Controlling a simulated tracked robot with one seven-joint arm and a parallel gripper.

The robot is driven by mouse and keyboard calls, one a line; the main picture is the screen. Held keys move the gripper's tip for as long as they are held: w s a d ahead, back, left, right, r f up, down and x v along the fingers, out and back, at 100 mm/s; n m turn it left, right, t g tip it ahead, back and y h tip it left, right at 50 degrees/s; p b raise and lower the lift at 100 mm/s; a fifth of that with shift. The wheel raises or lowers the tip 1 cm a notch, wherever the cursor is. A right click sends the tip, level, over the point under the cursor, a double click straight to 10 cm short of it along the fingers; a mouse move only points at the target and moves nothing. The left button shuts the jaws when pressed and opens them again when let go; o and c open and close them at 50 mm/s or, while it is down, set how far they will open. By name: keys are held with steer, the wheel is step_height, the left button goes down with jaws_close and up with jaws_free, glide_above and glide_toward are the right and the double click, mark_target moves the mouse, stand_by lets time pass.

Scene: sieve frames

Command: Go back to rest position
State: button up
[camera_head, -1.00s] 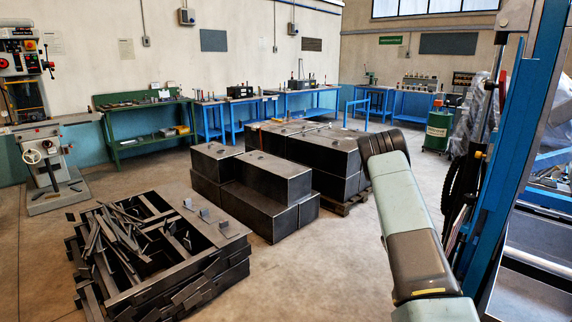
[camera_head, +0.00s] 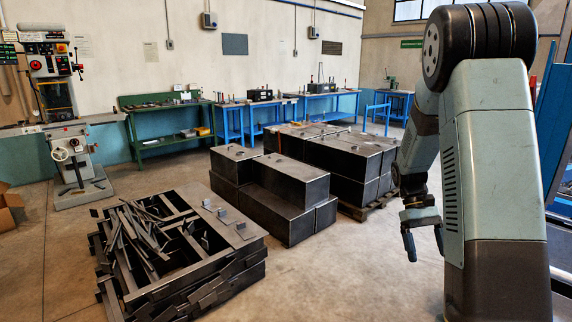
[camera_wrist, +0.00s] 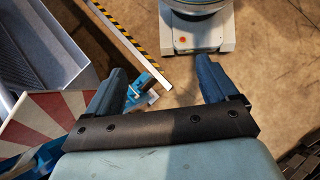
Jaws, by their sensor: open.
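My gripper (camera_head: 424,243) hangs below my bent arm at the right of the head view, fingers pointing down and clear of everything around it. In the wrist view my gripper (camera_wrist: 168,88) is open, its two dark blue fingers wide apart with nothing between them. My arm is folded at the elbow, and its large links hide the right part of the head view.
Stacked sieve frames (camera_head: 235,262) with loose metal strips lie at the lower left. Black metal boxes (camera_head: 283,210) stand behind them, some on a pallet (camera_head: 368,209). A drill press (camera_head: 70,150) and blue benches (camera_head: 262,108) line the back. In the wrist view, a yellow-black striped edge (camera_wrist: 125,38) runs at upper left.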

steer(key=s+a+r+t, duration=0.6)
steer(key=s+a+r, duration=0.1)
steer(key=s+r, duration=0.2)
steer(key=s+a+r+t+y, duration=0.1)
steer(key=s+a+r+t, duration=0.6)
steer(key=s+r, duration=0.2)
steer(key=shift+r+m, duration=0.4)
steer(key=shift+r, duration=0.7)
steer(key=shift+s, duration=0.1)
